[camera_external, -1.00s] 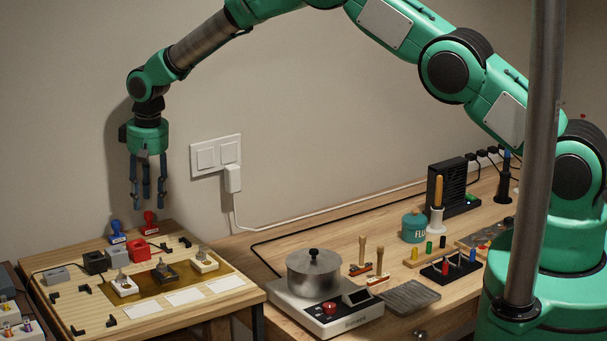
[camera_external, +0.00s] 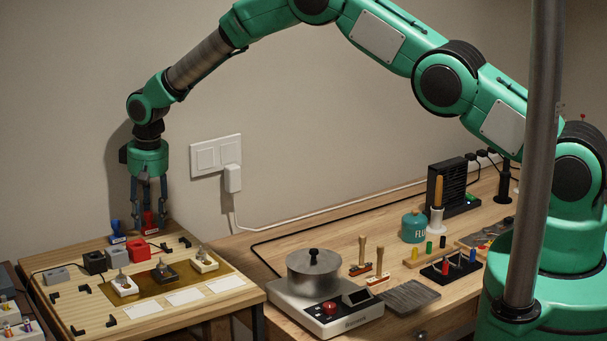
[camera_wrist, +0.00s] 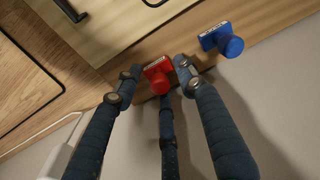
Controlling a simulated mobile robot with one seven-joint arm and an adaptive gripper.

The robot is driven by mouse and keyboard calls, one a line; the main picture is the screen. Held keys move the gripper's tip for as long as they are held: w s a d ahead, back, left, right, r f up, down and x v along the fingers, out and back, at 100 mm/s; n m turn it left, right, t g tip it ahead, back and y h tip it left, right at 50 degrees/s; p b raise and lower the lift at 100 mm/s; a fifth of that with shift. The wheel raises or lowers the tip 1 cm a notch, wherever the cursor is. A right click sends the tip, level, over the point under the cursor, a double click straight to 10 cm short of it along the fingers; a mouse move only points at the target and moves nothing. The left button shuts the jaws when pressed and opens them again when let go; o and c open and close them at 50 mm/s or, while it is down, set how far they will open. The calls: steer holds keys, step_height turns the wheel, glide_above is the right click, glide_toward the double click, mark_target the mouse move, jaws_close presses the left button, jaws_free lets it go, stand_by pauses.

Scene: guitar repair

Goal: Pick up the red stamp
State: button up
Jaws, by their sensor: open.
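The red stamp (camera_external: 149,222) stands on the back edge of the left wooden table, beside the wall. It also shows in the wrist view (camera_wrist: 158,77), between my gripper's fingers. My gripper (camera_external: 149,220) points straight down with its fingers spread around the stamp's handle. In the wrist view my gripper (camera_wrist: 157,82) is open, with three dark fingers around the red stamp. I cannot tell whether any finger touches it. The blue stamp (camera_external: 117,232) stands just left of the red one, outside the fingers; it also shows in the wrist view (camera_wrist: 222,39).
A red block (camera_external: 138,250) and a black block (camera_external: 95,262) sit in front of the stamps. The wall (camera_external: 60,150) is close behind. A wall switch panel (camera_external: 216,156) with a plugged-in adapter (camera_external: 233,178) is to the right of my gripper.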

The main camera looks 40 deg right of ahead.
jaws_close()
steer(key=shift+r, duration=0.1)
stand_by(0.4)
steer(key=shift+r, duration=1.7)
steer(key=s+d, duration=0.2)
steer(key=s, duration=0.2)
steer(key=s+d+r, duration=0.1)
steer(key=s+d, duration=0.1)
steer(key=s, duration=0.3)
steer(key=s+d, duration=0.3)
steer(key=s, duration=0.2)
steer(key=shift+s+r, duration=0.2)
steer(key=shift+r, duration=0.05)
